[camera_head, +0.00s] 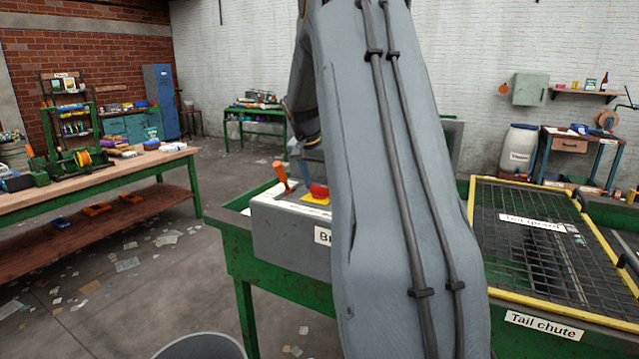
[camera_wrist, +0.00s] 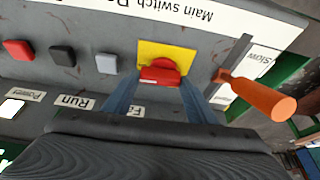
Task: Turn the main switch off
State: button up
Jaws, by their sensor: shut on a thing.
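The main switch is a red rotary knob (camera_wrist: 162,73) on a yellow plate (camera_wrist: 182,57), set in a grey control panel. It stands next to an upside-down "Main switch" label (camera_wrist: 180,12) in the wrist view. My gripper (camera_wrist: 160,84) has its two blue fingers on either side of the red knob and is shut on it. The head view also shows the red knob (camera_head: 319,190) on the grey control box (camera_head: 285,232), left of my arm. My arm hides the box's right part, and most of my gripper is hidden there.
An orange-handled lever (camera_wrist: 262,97) stands close to the right finger in the wrist view. Red (camera_wrist: 18,50), black (camera_wrist: 62,56) and grey (camera_wrist: 106,63) buttons lie left. A yellow-edged mesh guard (camera_head: 530,240) is right of my arm; a bin (camera_head: 200,346) stands on the floor.

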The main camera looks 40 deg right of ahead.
jog(key=shift+n, duration=0.3)
jog(key=n+p, duration=0.1)
jog(key=n, duration=0.1)
jog(key=n+t+y+p, duration=0.1)
jog(key=shift+s+d+r+n+p, duration=0.15)
jog(key=shift+s+n+p, duration=0.05)
jog(key=shift+n+p, duration=0.2)
jog(key=n+t+y+p, duration=0.1)
jog(key=n, duration=0.3)
jog(key=shift+d+p, duration=0.2)
jog(key=shift+p, duration=0.1)
jog(key=n, duration=0.1)
jog(key=n+y+b, duration=0.1)
jog(key=n, duration=0.1)
jog(key=n+y+b, duration=0.1)
jog(key=n, duration=0.1)
jog(key=shift+w+d+f+t, duration=0.15)
jog(key=shift+f+t, duration=0.1)
jog(key=shift+t, duration=0.15)
jog(key=n+y+b, duration=0.1)
jog(key=n, duration=0.3)
jog(key=shift+y+b, duration=0.3)
jog(key=shift+b, duration=0.05)
jog(key=shift+r+n+g, duration=0.1)
jog(key=shift+n+g, duration=0.2)
jog(key=o, duration=1.1)
jog(key=shift+c, duration=0.2)
